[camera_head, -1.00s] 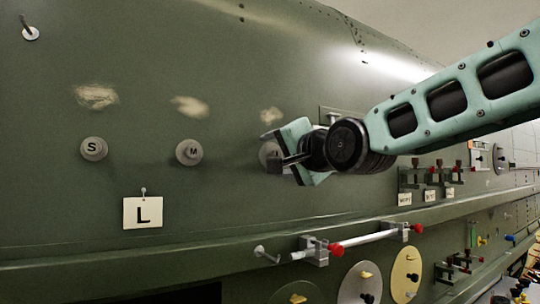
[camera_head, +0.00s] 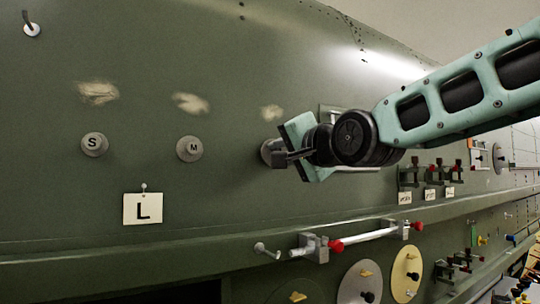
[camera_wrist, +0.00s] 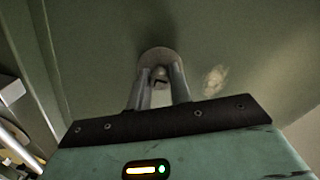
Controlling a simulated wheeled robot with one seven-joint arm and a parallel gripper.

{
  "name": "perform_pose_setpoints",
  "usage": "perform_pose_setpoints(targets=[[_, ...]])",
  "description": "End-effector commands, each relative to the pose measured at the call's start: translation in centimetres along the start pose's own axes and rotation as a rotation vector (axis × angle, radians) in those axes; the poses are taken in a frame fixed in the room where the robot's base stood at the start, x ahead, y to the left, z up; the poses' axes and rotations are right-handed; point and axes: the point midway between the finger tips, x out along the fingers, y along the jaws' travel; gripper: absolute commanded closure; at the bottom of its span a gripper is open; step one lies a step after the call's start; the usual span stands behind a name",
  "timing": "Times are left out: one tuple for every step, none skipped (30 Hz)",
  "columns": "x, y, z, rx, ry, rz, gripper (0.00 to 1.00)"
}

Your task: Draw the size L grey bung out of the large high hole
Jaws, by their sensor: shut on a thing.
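A round grey bung (camera_head: 270,152) sits at the fuselage skin, the rightmost of three in a row; any letter on its face is hidden. My gripper (camera_head: 286,157) is in front of it, its dark fingers shut on the bung's small knob. The wrist view shows the bung's round disc (camera_wrist: 158,54) with the knob between the two fingertips (camera_wrist: 160,76). I cannot tell how far the bung stands out of its hole. A white card marked L (camera_head: 143,209) hangs from a peg, lower left.
Grey bungs marked S (camera_head: 94,145) and M (camera_head: 189,149) sit to the left. Below are a ledge, a bar with red knobs (camera_head: 362,238) and round covers (camera_head: 358,283). Clamps (camera_head: 432,176) stand to the right. The skin at the left is mostly clear.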

Motion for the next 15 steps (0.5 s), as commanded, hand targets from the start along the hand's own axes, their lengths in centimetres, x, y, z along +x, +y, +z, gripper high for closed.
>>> perform_pose_setpoints(targets=[[-0.2, 0.0, 0.0, 0.0, 0.001, -0.001, 1.0], [-0.2, 0.0, 0.0, 0.0, 0.001, -0.001, 1.0], [-0.3, 0.0, 0.0, 0.0, 0.001, -0.001, 1.0], [-0.4, 0.0, 0.0, 0.0, 0.001, -0.001, 1.0], [-0.5, 0.0, 0.0, 0.0, 0.001, -0.001, 1.0], [-0.6, 0.0, 0.0, 0.0, 0.001, -0.001, 1.0], [-0.6, 0.0, 0.0, 0.0, 0.001, -0.001, 1.0], [-0.7, 0.0, 0.0, 0.0, 0.001, -0.001, 1.0], [-0.8, 0.1, 0.0, 0.0, 0.0, -0.001, 1.0], [-0.8, 0.1, 0.0, 0.0, 0.0, -0.001, 1.0], [-0.9, 0.1, 0.0, 0.0, 0.0, -0.001, 1.0], [-1.0, 0.0, 0.0, 0.0, 0.0, -0.001, 1.0], [-1.1, 0.0, 0.0, 0.0, 0.0, -0.001, 1.0], [-1.2, 0.0, 0.0, 0.0, 0.0, -0.001, 1.0], [-1.3, 0.0, 0.0, 0.0, 0.0, -0.001, 1.0]])
